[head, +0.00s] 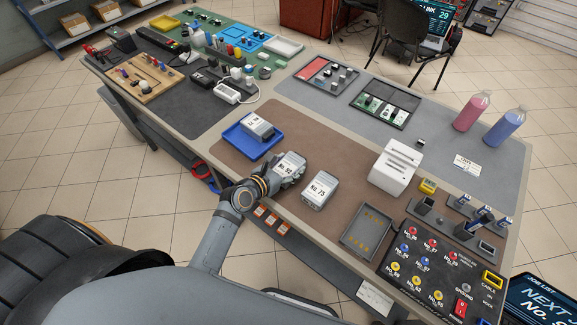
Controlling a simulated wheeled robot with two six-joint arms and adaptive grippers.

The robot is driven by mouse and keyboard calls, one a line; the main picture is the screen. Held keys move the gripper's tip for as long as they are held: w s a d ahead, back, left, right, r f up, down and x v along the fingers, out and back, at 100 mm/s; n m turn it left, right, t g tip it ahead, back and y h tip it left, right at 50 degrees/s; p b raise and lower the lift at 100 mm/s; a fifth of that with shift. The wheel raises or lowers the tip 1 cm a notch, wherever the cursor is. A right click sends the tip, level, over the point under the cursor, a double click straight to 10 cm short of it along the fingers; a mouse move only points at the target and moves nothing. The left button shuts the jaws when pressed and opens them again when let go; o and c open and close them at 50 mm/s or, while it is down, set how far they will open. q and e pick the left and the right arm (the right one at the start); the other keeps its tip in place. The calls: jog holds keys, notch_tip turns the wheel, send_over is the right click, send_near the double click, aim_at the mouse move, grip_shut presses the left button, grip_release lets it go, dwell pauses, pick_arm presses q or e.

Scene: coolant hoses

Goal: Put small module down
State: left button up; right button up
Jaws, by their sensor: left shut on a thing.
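My left gripper (274,180) is shut on a small white and grey module labelled No. 92 (291,164), at the front edge of the brown mat. The hand hides part of this module, and I cannot tell whether it touches the mat. A similar module labelled No. 75 (320,190) lies on the mat just to the right. Another labelled module (258,127) lies in a blue tray (234,140) behind and to the left. My right gripper is not in view.
A white slotted block (396,165) stands to the right on the brown mat (340,158). A grey tray (366,231) and a panel with coloured ports (432,260) lie nearer the right end. Pink (471,111) and blue (505,129) bottles stand behind. The mat behind No. 75 is clear.

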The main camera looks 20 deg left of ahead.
aim_at(288, 165)
pick_arm(q)
jog(key=shift+r, duration=0.5)
notch_tip(288, 165, up, 3)
jog(key=shift+f+p, duration=0.2)
jog(key=shift+p, duration=0.25)
jog(key=s+a+r, duration=0.1)
jog(key=r, duration=0.1)
jog(key=s+a+r+p, duration=0.1)
jog(key=r, duration=0.1)
jog(key=a+r+p, duration=0.1)
jog(key=a+r, duration=0.1)
jog(key=shift+s, duration=0.4)
jog(key=s+a+r+p, duration=0.1)
jog(key=a+p, duration=0.1)
jog(key=s+a+r+p, duration=0.1)
jog(key=s+a+p, duration=0.1)
jog(key=p, duration=0.1)
jog(key=s+a+r+p, duration=0.1)
jog(key=a+p, duration=0.1)
jog(key=p, duration=0.1)
jog(key=shift+s+a+r, duration=0.25)
jog(key=shift+s+a, duration=0.05)
jog(key=shift+a, duration=0.1)
jog(key=shift+s+a+f, duration=0.15)
jog(key=shift+s+a, duration=0.05)
jog(key=shift+a, duration=0.1)
